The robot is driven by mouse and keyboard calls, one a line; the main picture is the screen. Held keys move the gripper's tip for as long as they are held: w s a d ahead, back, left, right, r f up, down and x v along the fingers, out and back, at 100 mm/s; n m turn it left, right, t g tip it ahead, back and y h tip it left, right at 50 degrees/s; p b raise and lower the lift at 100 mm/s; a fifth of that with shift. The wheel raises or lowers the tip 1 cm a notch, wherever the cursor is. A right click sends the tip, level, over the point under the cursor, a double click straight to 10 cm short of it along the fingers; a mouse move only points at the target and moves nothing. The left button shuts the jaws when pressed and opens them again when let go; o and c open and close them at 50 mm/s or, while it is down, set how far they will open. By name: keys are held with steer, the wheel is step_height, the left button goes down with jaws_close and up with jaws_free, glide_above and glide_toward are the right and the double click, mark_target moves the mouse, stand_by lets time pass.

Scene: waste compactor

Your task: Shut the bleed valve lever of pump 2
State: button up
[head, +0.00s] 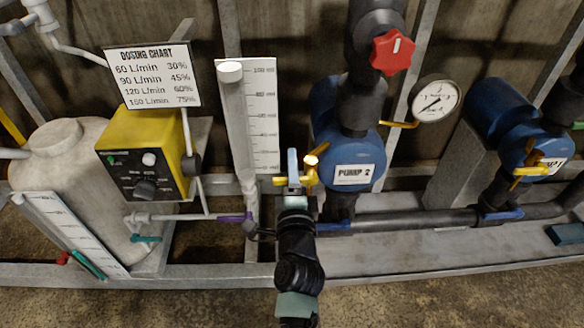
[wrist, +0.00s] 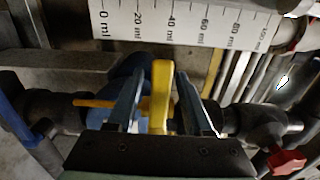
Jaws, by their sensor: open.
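Pump 2 is the blue pump (head: 335,130) with the white "PUMP 2" label (head: 353,174) in the head view. Its yellow bleed valve lever (head: 312,167) is at the pump's left side, partly hidden by my gripper (head: 293,165). In the wrist view the yellow lever (wrist: 160,95) stands between the two fingers of my gripper (wrist: 159,78). The fingers are open on either side of it. A thin yellow rod (wrist: 95,103) runs left behind that finger.
A red knob (head: 392,52) and a pressure gauge (head: 435,100) are above and right of pump 2. A graduated cylinder (head: 235,110) with a scale stands close left. A yellow dosing unit (head: 145,155) and another blue pump (head: 525,130) stand farther out.

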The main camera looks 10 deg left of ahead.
steer(key=v, duration=1.3)
steer(key=shift+r, duration=0.1)
